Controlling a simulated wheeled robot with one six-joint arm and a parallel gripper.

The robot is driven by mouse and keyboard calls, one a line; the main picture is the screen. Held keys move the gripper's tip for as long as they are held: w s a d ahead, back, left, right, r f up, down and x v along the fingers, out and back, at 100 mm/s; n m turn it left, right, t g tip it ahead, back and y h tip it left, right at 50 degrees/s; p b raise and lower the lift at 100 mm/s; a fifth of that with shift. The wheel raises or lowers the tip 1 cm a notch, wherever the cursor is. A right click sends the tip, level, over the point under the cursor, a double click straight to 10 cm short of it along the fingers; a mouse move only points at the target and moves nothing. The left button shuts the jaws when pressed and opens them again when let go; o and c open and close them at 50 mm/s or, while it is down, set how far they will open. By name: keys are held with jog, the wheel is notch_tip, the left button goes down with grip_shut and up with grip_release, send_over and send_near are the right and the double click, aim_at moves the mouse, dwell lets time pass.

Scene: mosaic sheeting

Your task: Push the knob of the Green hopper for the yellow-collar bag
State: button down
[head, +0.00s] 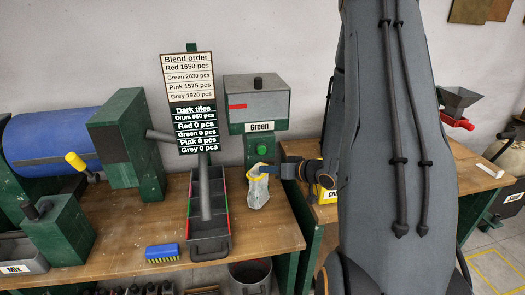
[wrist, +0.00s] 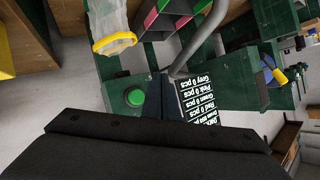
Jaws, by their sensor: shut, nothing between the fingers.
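The Green hopper (head: 257,105) is a grey box on a green post, with a "Green" label. Its round green knob (head: 262,151) is on the post below the label; it also shows in the wrist view (wrist: 135,97). The clear bag with the yellow collar (head: 258,190) hangs or stands just below the knob; it also shows in the wrist view (wrist: 112,38). My gripper (head: 277,171) is shut and empty, close to the right of the bag's collar and below the knob. In the wrist view its dark fingers (wrist: 162,97) appear beside the knob; whether they touch anything I cannot tell.
A sign board (head: 190,103) lists the blend order and dark tiles, with Green at 0 pcs. A divided tray (head: 209,240) with a grey pipe over it lies left of the bag. A blue drum (head: 50,140) and blue brush (head: 162,253) are further left.

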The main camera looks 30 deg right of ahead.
jog(key=s+t+y, duration=0.1)
jog(key=s+r+t+y, duration=0.1)
jog(key=s+y, duration=0.1)
jog(key=shift+s+d+m, duration=0.2)
jog(key=shift+m, duration=0.2)
jog(key=shift+w, duration=0.1)
jog(key=b, duration=0.3)
send_near(262, 150)
jog(key=w+a+f, duration=0.1)
jog(key=w+a, duration=0.2)
jog(key=a, duration=0.1)
jog(key=shift+w+a+f, duration=0.35)
jog(key=shift+w, duration=0.05)
jog(key=shift+w, duration=0.1)
dwell(1.4)
jog(key=shift+w+d, duration=0.1)
jog(key=shift+w, duration=0.2)
